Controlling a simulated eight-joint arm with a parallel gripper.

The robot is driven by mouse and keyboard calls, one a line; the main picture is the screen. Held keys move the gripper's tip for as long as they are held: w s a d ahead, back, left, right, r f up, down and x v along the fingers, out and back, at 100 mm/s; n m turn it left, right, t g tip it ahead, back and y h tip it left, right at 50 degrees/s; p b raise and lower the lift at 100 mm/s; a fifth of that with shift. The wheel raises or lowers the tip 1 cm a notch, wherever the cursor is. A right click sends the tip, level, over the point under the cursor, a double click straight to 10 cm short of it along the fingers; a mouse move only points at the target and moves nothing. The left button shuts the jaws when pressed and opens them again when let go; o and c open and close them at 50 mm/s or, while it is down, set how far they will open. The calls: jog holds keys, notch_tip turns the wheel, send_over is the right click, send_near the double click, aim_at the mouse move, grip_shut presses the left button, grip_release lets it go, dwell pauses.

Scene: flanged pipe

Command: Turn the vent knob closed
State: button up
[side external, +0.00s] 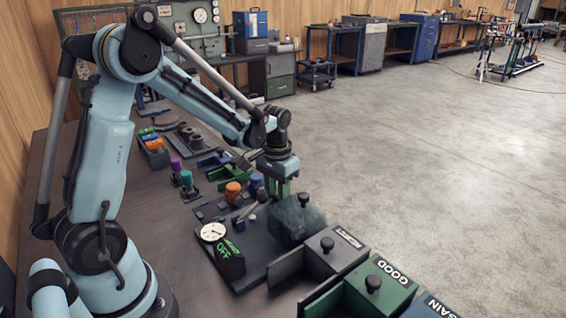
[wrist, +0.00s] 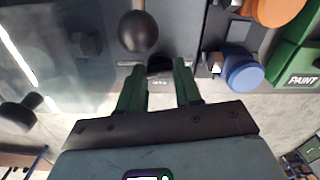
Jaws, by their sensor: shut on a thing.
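My gripper (side external: 281,187) is low over the far edge of the dark fixture plate (side external: 262,262) in the side view. In the wrist view its two green fingers (wrist: 160,84) stand on either side of a small black knob (wrist: 159,64), which appears to be the vent knob. The gripper is shut on it.
A ball-ended lever (wrist: 138,30) stands close beside the knob. Blue (wrist: 243,70) and orange (side external: 233,191) knobs are nearby. A dark translucent block (side external: 296,222), a gauge (side external: 213,232) and a green OFF block (side external: 229,260) surround the work. Lidded REJECT (side external: 335,252) and GOOD (side external: 380,290) boxes stand in front.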

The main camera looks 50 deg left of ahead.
aim_at(277, 196)
jog(key=shift+m, duration=1.1)
jog(key=o, duration=0.8)
jog(key=shift+c, duration=0.2)
notch_tip(277, 196, up, 12)
jog(key=shift+r, duration=0.1)
